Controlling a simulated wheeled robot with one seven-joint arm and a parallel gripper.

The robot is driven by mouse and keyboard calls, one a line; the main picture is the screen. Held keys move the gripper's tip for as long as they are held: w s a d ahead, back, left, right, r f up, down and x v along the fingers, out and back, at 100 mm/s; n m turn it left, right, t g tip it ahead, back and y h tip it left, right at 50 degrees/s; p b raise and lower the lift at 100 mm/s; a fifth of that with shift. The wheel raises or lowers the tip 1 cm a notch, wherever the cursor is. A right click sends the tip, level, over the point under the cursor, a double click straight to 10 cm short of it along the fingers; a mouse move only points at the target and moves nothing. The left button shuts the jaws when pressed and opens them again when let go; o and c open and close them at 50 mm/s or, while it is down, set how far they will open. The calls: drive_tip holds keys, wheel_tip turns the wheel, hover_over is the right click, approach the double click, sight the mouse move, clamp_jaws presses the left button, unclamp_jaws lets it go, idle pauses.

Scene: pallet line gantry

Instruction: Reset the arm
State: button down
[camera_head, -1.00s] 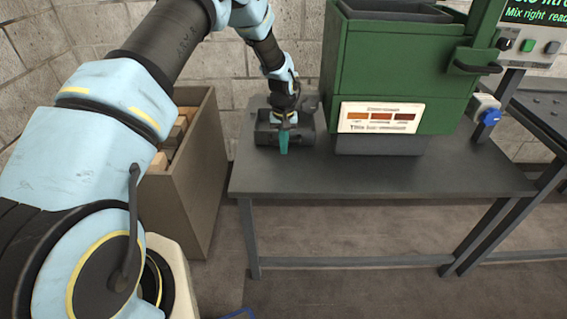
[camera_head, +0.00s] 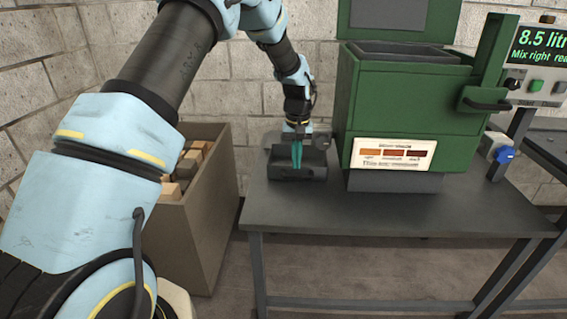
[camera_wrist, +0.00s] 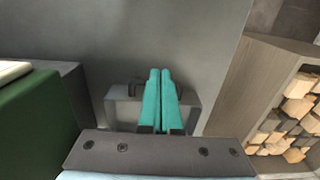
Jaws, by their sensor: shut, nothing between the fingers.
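My gripper (camera_head: 297,157) has teal fingers and points down over a small dark open-topped box (camera_head: 312,172) at the left end of the grey table (camera_head: 390,212). In the wrist view my gripper (camera_wrist: 160,100) shows its two fingers side by side, closed with nothing between them. The dark box (camera_wrist: 120,108) lies behind the fingers in that view, and they hide part of it. I cannot tell whether the fingertips touch it.
A green machine (camera_head: 400,110) with a colour-scale label stands on the table right of my gripper. A brown bin (camera_head: 205,220) of wooden blocks stands left of the table. A display panel (camera_head: 540,60) is at the right. The table's front strip is clear.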

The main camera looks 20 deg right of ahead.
drive_tip(key=s+a+r+n+p, duration=0.1)
drive_tip(key=a+r, duration=0.4)
drive_tip(key=a, duration=0.6)
drive_tip(key=s+a+r+n, duration=0.1)
drive_tip(key=a+r, duration=0.4)
drive_tip(key=a, duration=0.5)
drive_tip(key=s+a+r+n+t, duration=0.1)
drive_tip(key=s+a+r, duration=0.1)
drive_tip(key=s+a, duration=1)
drive_tip(key=a, duration=0.4)
drive_tip(key=shift+s+a+r+n+t+p, duration=0.2)
drive_tip(key=shift+r+n+t+p, duration=0.1)
drive_tip(key=shift+r+n+p, duration=0.1)
